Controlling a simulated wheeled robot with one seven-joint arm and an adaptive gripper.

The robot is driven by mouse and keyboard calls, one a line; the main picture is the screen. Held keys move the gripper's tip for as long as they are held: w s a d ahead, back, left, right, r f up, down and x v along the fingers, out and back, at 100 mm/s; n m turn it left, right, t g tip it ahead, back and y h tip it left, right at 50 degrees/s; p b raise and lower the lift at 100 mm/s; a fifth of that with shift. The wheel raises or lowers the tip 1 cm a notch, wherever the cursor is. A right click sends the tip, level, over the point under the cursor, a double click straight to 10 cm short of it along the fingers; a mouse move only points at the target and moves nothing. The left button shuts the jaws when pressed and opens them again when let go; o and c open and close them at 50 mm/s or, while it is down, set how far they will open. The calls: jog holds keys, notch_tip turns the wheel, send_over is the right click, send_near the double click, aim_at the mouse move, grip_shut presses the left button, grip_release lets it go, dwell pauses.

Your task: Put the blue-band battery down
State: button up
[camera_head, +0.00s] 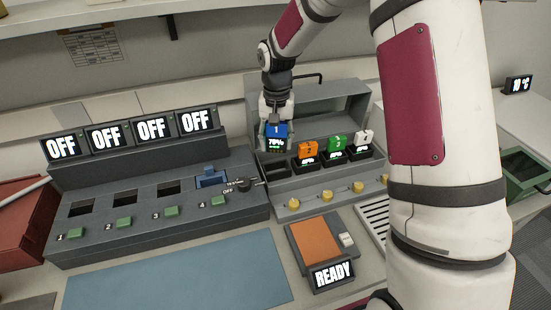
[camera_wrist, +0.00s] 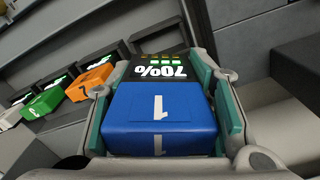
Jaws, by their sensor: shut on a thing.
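The blue-band battery (camera_head: 276,130), marked 1 with a lit charge display, is upright between the fingers of my gripper (camera_head: 275,138). It fills the lower middle of the wrist view (camera_wrist: 162,120), with a teal-padded finger against each side. It is over the left end of the grey charger rack (camera_head: 283,197). A dark slot shows just below it; I cannot tell whether its lower end touches the slot. An orange battery 2 (camera_head: 308,149), a green battery 3 (camera_head: 337,143) and a white battery 4 (camera_head: 363,138) stand in the rack to the right.
A grey console (camera_head: 150,215) with several OFF displays and dark bays is at left; its rightmost bay holds a blue part (camera_head: 211,178). An orange pad (camera_head: 316,240) with a READY display is in front. A blue mat (camera_head: 180,275) lies clear. A green bin (camera_head: 525,172) is far right.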

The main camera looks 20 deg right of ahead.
jog(key=shift+f, duration=3)
jog(key=shift+f, duration=0.15)
jog(key=shift+f, duration=0.15)
jog(key=o, duration=1.4)
jog(key=shift+c, duration=0.2)
